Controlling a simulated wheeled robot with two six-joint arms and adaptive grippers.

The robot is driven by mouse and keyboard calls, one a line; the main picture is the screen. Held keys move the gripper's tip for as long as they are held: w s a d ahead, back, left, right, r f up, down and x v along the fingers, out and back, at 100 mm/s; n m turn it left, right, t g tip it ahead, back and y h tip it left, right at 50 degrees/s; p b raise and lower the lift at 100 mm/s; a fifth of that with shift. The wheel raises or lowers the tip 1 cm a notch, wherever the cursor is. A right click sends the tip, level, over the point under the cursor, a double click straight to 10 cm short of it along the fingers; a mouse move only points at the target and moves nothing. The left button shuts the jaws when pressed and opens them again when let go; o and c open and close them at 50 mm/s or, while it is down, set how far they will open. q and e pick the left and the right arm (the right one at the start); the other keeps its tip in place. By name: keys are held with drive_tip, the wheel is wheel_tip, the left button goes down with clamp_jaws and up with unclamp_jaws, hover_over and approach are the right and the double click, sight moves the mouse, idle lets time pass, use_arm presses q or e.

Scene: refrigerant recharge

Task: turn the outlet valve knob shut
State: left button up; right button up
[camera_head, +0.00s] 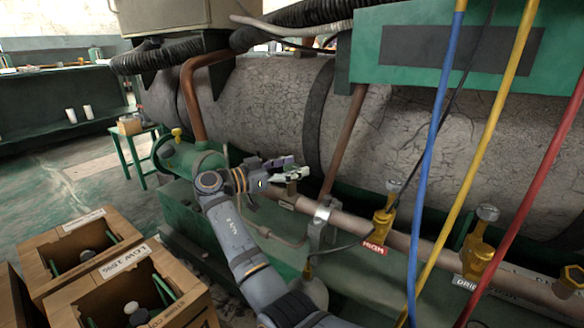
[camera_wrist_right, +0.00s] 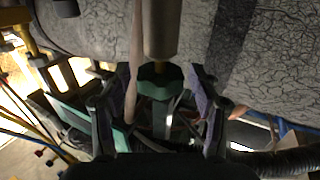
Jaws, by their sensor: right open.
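My right gripper (camera_head: 284,166) reaches over the pipework in front of the cracked grey tank. In the right wrist view the open gripper (camera_wrist_right: 158,112) has its two fingers apart. A dark green faceted knob (camera_wrist_right: 160,82) on a brass-coloured stem shows between the fingers, towards their tips; I cannot tell whether they touch it. It appears to be the valve knob at the gripper; no label shows on it there. In the head view my gripper largely hides this spot. My left gripper is in neither view.
Brass valves (camera_head: 380,226) (camera_head: 478,258) with grey tops stand along the pipe at right. Blue (camera_head: 436,130), yellow (camera_head: 496,110) and red (camera_head: 535,185) hoses hang in front. A copper pipe (camera_head: 345,140) rises beside the gripper.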

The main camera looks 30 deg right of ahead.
drive_tip(key=a, duration=1.2)
drive_tip(key=shift+w, duration=0.4)
drive_tip(key=shift+f, duration=0.1)
